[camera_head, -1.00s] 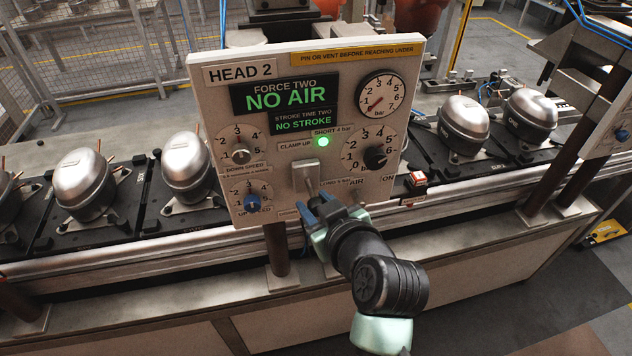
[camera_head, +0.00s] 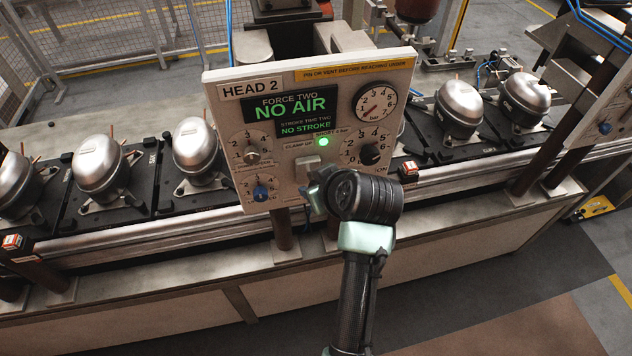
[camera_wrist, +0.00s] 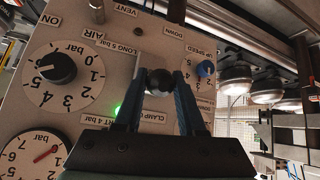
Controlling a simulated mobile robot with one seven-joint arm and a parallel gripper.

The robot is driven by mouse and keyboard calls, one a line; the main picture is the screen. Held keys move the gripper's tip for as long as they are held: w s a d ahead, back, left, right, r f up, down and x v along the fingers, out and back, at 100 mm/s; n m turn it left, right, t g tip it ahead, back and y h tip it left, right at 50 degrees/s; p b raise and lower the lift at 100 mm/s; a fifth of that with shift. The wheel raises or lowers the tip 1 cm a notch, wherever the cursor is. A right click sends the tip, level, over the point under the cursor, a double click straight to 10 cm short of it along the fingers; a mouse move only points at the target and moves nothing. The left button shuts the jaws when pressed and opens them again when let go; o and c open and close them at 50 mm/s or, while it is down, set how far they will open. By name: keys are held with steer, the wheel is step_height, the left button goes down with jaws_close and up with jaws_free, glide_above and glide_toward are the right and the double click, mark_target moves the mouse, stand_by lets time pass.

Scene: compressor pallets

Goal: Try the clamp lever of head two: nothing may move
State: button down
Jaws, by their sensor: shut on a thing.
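The head 2 panel (camera_head: 300,80) faces me, with "NO AIR" and "NO STROKE" on its displays. A green lamp (camera_head: 323,141) is lit; the gauge (camera_head: 376,103) has its red needle at the low end. The clamp lever's pale mounting block (camera_head: 306,166) shows below the "CLAMP UP" label. My gripper (camera_head: 316,192) is at the lever, whose handle is mostly hidden in the head view. In the wrist view, my gripper (camera_wrist: 160,80) is shut on the lever's black ball knob (camera_wrist: 158,82), one blue finger on each side.
Close to the lever are the blue up-speed knob (camera_head: 261,193), the down-speed knob (camera_head: 252,153) and the black air selector (camera_head: 370,154). Silver compressors (camera_head: 100,165) stand on black pallets along the conveyor behind.

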steer(key=c, duration=0.5)
jaws_free()
steer(key=b+v, duration=0.3)
steer(key=v, duration=1)
